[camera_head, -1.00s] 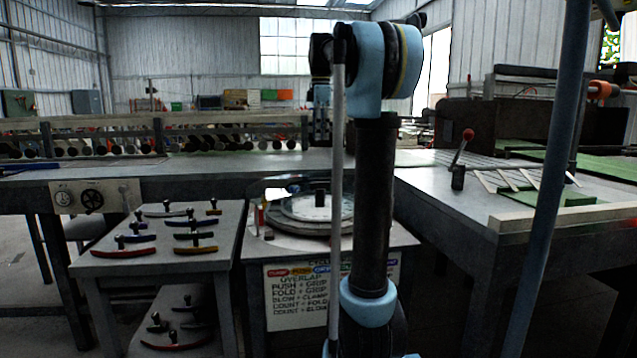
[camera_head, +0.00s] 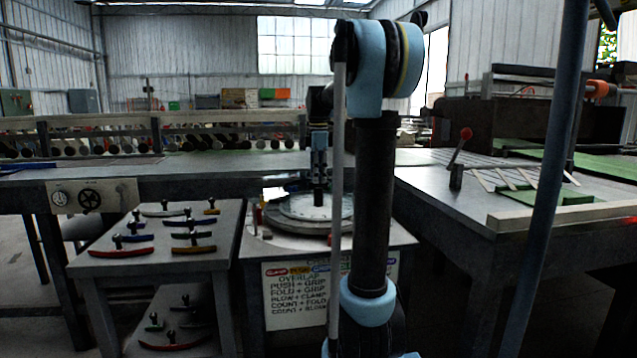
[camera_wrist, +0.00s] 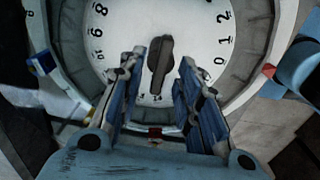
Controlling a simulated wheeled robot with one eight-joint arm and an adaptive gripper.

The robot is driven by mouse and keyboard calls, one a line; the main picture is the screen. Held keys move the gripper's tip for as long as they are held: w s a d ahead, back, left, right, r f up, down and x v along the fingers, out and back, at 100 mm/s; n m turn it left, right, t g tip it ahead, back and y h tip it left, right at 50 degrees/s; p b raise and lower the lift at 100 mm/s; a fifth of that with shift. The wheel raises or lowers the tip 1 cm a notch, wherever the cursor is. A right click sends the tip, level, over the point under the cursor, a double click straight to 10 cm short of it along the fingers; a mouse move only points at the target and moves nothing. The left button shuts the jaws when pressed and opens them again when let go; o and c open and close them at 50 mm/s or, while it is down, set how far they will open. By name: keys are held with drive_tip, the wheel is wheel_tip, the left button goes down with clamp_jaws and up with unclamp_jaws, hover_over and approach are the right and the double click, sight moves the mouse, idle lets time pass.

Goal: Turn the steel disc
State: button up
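The steel disc (camera_head: 285,213) lies flat on a small stand in the head view, partly hidden by my arm. In the wrist view its pale numbered face (camera_wrist: 105,38) fills the upper middle, within a grey ring. A dark upright handle (camera_wrist: 160,55) stands on the disc. My gripper (camera_wrist: 161,66) is open, with one blue finger on each side of the handle's near end and visible gaps between. In the head view my gripper (camera_head: 319,198) is low over the disc and hides the handle. Whether the fingertips reach below the handle's top is unclear.
A red mark (camera_wrist: 268,70) sits on the ring's right side, and a blue block (camera_wrist: 42,62) is at its left. A side table (camera_head: 225,225) with several coloured curved handles stands left of the stand. A grey bench (camera_head: 460,200) is at right.

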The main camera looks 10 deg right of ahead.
sight(318, 197)
drive_tip(key=shift+f, duration=1.05)
clamp_jaws()
